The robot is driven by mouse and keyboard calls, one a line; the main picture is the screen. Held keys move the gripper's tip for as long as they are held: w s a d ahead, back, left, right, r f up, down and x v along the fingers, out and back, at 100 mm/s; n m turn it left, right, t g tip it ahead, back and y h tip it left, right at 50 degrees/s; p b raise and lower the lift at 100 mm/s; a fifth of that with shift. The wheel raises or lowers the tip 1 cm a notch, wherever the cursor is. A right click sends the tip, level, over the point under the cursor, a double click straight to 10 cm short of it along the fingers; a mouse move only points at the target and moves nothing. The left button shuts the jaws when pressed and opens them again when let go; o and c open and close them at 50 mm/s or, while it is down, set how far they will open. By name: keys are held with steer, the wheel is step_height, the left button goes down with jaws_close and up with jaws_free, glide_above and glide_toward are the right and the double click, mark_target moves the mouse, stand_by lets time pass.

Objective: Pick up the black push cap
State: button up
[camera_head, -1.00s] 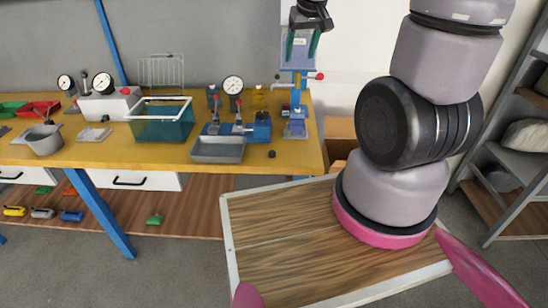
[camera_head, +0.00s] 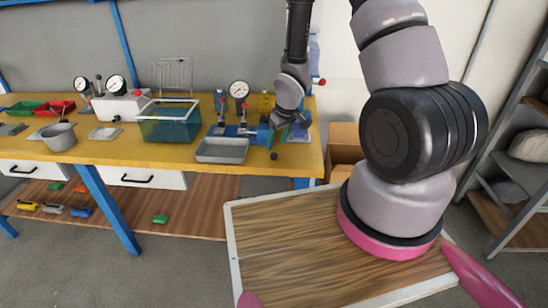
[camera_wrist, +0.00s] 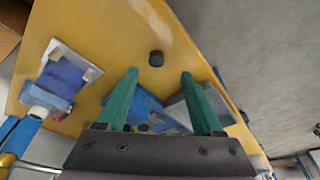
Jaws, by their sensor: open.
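The black push cap (camera_head: 274,155) sits on the yellow bench top near its front edge, to the right of the grey tray. In the wrist view the cap (camera_wrist: 156,58) lies just beyond my fingertips, roughly between their lines. My gripper (camera_head: 282,140) hangs above the bench close to the cap, with its green fingers pointing down. In the wrist view my gripper (camera_wrist: 160,73) is open, with its two green fingers well apart and nothing between them.
The grey tray (camera_head: 222,150) and a blue fixture with a gauge (camera_head: 239,90) stand left of the gripper. A blue press stand (camera_wrist: 62,80) is on the bench in the wrist view. A teal bin (camera_head: 168,121) is further left. Bench front edge is close to the cap.

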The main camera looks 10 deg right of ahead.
mark_target(274, 154)
steer(key=x, duration=0.6)
steer(key=shift+w+d+f, duration=0.15)
steer(key=shift+w, duration=0.2)
jaws_close()
